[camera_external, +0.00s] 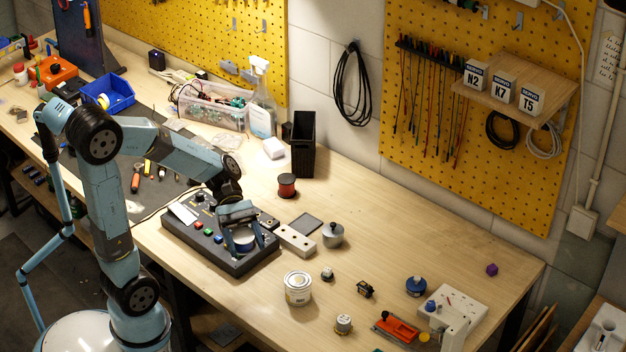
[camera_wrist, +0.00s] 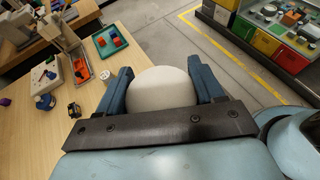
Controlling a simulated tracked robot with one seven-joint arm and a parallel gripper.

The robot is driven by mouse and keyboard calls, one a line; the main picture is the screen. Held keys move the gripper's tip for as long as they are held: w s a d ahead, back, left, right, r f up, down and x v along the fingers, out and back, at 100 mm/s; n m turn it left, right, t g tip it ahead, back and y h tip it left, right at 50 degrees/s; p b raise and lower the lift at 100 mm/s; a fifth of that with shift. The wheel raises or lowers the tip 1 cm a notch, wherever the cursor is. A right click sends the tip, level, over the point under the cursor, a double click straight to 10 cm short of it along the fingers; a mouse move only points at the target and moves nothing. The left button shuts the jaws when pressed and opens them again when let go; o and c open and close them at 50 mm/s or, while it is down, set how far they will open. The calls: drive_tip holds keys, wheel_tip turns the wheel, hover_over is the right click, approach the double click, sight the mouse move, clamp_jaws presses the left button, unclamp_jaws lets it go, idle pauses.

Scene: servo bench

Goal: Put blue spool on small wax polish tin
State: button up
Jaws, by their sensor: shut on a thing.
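The blue spool (camera_external: 416,286) stands on the right part of the bench, next to a white panel. It also shows at the left of the wrist view (camera_wrist: 45,102). My gripper (camera_external: 241,236) is well to the left of it, low over the black button box. It is shut on a pale, round-topped thing (camera_wrist: 161,88) that fills the space between its fingers in the wrist view; I cannot tell exactly what it is. A cream tin with a label (camera_external: 298,288) stands upright near the bench's front edge, right of my gripper. Its name is too small to read.
A long socket block (camera_external: 295,240) and a grey lidded pot (camera_external: 333,235) stand just right of the button box (camera_external: 205,240). A small knob (camera_external: 327,274), a black servo (camera_external: 366,289) and an orange tool (camera_external: 398,327) lie around the tin. The back right bench is mostly clear.

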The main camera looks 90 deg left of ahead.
drive_tip(key=w+f, duration=0.4)
drive_tip(key=w, duration=0.5)
hover_over(300, 283)
drive_tip(key=f, duration=0.5)
drive_tip(key=shift+s+f, duration=0.1)
drive_tip(key=shift+s, duration=0.15)
drive_tip(key=shift+w+f, duration=0.35)
drive_tip(key=shift+f, duration=1.5)
drive_tip(key=shift+f, duration=0.1)
drive_tip(key=o, duration=1.1)
